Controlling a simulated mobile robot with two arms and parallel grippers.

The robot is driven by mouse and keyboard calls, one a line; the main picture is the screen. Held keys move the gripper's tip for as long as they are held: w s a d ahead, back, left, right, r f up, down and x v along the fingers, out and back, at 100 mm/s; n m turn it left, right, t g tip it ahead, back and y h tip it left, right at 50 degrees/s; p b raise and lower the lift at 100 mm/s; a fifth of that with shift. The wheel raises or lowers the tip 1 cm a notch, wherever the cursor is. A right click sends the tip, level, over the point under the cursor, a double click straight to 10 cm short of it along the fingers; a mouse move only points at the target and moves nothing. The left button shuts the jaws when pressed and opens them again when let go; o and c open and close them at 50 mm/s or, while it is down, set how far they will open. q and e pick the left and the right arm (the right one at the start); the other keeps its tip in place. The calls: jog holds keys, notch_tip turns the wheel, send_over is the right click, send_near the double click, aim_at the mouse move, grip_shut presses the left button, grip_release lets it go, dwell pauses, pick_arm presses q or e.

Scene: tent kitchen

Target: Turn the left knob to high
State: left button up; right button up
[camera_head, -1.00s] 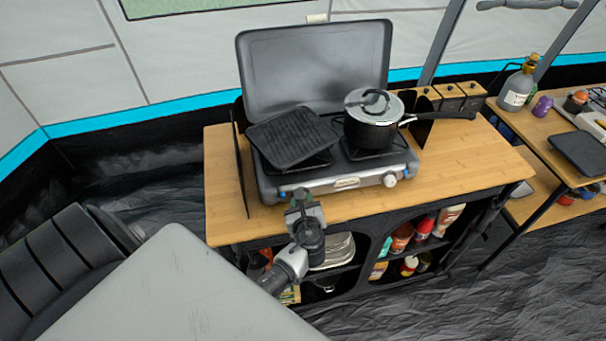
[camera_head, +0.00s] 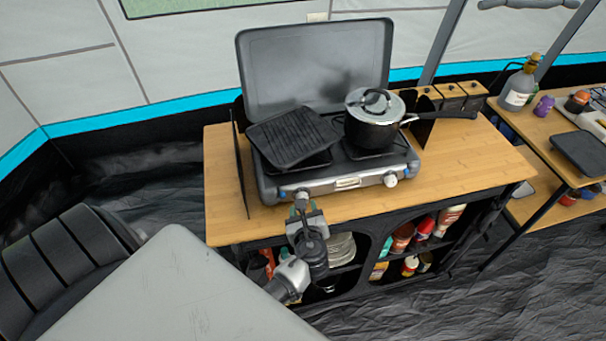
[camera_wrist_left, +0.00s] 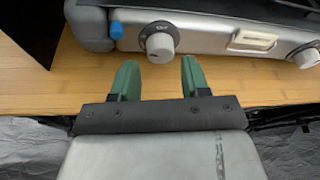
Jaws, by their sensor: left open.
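The left knob (camera_wrist_left: 159,42) is a light grey dial on the front panel of the camp stove (camera_head: 330,184). It also shows in the head view (camera_head: 301,196), just beyond my left gripper. My left gripper (camera_wrist_left: 160,68) is open and empty, with two green fingers pointing at the panel. In the wrist view the knob lies ahead, between the lines of the two fingers, a little beyond their tips. The fingers appear apart from it. A blue piece (camera_wrist_left: 117,31) sits left of the knob. The right knob (camera_head: 390,180) is at the panel's other end. My right gripper is not in view.
A griddle (camera_head: 293,137) lies on the left burner and a lidded pot (camera_head: 372,125) stands on the right one. The wooden counter (camera_head: 465,165) has free room to the right. A dark upright panel (camera_head: 240,165) stands left of the stove.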

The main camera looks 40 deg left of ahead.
pick_arm(q)
jog(key=v, duration=0.7)
jog(key=shift+b, duration=0.45)
jog(key=shift+s, duration=0.1)
jog(key=s+d+f+n+g+h+b, duration=0.1)
jog(key=s+f+n+g+h, duration=0.15)
jog(key=f, duration=0.55)
jog(key=s+d+f+n+g+h, duration=0.15)
jog(key=s+f, duration=0.25)
jog(key=f, duration=0.5)
jog(key=s+d+f+n+g+h+b, duration=0.1)
jog(key=s+f+n+h, duration=0.15)
jog(key=f, duration=0.55)
jog(key=s+f+n+g+h+b, duration=0.1)
jog(key=s+f+n+g, duration=0.1)
jog(key=s+f+n, duration=0.6)
jog(key=s+a+f+n+g+h+b, duration=0.1)
jog(key=s+f+n, duration=0.6)
jog(key=s, duration=0.9)
notch_tip(320, 180, down, 2)
jog(key=shift+s+a+f+n+g+h, duration=0.1)
jog(key=shift+s+a+n+g+h, duration=0.2)
jog(key=shift+g+h, duration=0.5)
